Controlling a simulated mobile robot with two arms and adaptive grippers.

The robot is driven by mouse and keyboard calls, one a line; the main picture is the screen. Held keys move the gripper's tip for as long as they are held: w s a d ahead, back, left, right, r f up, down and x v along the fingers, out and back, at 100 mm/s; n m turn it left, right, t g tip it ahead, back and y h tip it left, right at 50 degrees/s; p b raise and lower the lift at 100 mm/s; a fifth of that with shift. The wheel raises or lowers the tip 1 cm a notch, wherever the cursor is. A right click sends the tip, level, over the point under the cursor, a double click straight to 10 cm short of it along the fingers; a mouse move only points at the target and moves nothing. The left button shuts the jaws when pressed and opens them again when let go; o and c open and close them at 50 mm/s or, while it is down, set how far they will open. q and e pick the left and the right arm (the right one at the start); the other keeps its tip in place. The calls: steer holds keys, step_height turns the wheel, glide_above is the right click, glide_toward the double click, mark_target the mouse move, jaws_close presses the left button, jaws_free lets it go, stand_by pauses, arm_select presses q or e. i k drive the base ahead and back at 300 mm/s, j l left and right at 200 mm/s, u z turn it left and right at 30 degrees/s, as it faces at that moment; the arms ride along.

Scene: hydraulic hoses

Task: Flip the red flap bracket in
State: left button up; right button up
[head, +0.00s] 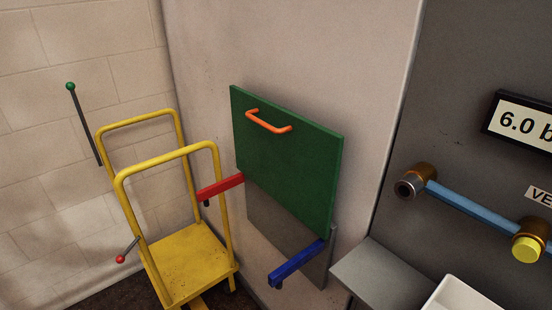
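The red flap bracket (221,187) is a short red bar at the left lower edge of a green flap panel (287,155) on the wall. It sticks out from the wall toward the lower left, near the yellow trolley's frame. A blue bracket (296,262) sticks out the same way at the right lower side. The green panel has an orange handle (269,121) near its top. It stands upright above the two brackets, with a grey plate (280,232) below it. Neither of my grippers shows in the head view.
A yellow trolley (190,255) stands left of the panel, close to the red bracket. Levers with green (70,86) and red (120,259) knobs are at the left. A grey shelf (382,275), white bin (462,294) and blue pipe (470,207) are at the right.

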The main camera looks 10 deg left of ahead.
mark_target(204, 196)
steer(key=z, duration=0.3)
steer(key=j+z, duration=1.1)
steer(key=k+j, duration=0.1)
steer(key=j, duration=0.3)
steer(key=j+z, duration=0.1)
steer(key=j, duration=0.35)
steer(key=k+j, duration=0.15)
steer(key=j, duration=0.25)
steer(key=k+j+z, duration=0.1)
steer(key=j, duration=0.3)
steer(key=k+j+z, duration=0.1)
steer(key=j, duration=0.3)
steer(key=k+j, duration=0.15)
steer(key=j, duration=0.25)
steer(key=k+j+z, duration=0.1)
steer(key=j, duration=0.3)
steer(key=k+j, duration=0.2)
steer(key=j, duration=0.2)
